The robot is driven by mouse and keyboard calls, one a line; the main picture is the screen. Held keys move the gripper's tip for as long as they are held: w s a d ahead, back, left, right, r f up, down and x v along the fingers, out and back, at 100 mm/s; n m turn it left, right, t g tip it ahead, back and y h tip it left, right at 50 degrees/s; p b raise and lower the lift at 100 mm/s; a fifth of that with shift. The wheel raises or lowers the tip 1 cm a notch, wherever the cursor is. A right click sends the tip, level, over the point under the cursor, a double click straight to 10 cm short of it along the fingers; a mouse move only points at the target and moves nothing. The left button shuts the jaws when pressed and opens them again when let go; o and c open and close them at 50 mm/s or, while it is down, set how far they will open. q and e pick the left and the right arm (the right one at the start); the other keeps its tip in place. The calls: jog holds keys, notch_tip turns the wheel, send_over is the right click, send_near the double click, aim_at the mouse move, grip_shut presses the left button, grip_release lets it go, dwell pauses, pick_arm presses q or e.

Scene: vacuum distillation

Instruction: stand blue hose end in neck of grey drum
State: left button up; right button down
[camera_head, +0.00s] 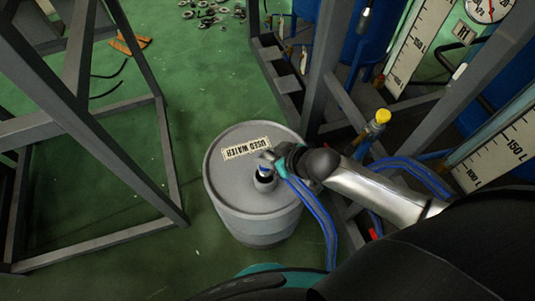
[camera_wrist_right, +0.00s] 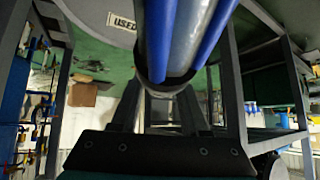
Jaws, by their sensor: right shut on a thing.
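The grey drum (camera_head: 225,190) stands upright on the green floor with a "USED WATER" label on its lid. Its short dark neck (camera_head: 264,184) rises from the lid. My right gripper (camera_head: 268,164) is beside and over the neck, shut on the blue hose (camera_head: 322,215). The hose end is at the neck's mouth; whether it is inside or just above is hard to tell. From the gripper the hose hangs down past the drum's right side. In the right wrist view the blue-striped hose (camera_wrist_right: 208,35) runs close before the camera, with the drum (camera_wrist_right: 90,15) behind. My left gripper is not in view.
A grey metal frame (camera_head: 95,130) stands left of the drum. Another frame (camera_head: 318,75) with blue tanks, scales and a yellow-capped valve (camera_head: 382,116) stands close on the right. Small metal parts (camera_head: 208,12) lie on the floor behind. Some green floor around the drum's left is clear.

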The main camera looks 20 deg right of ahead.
jog(key=shift+r+p, duration=0.1)
jog(key=shift+p, duration=0.55)
dwell(0.5)
jog(key=shift+w+f+b, duration=0.1)
jog(key=shift+f+b, duration=2.45)
jog(key=shift+f, duration=1.1)
jog(key=shift+c, duration=1.9)
grip_release()
jog(key=shift+o, duration=0.3)
jog(key=shift+f, duration=0.15)
jog(key=shift+s, duration=0.2)
jog(key=p+v, duration=0.6)
jog(key=v, duration=0.9)
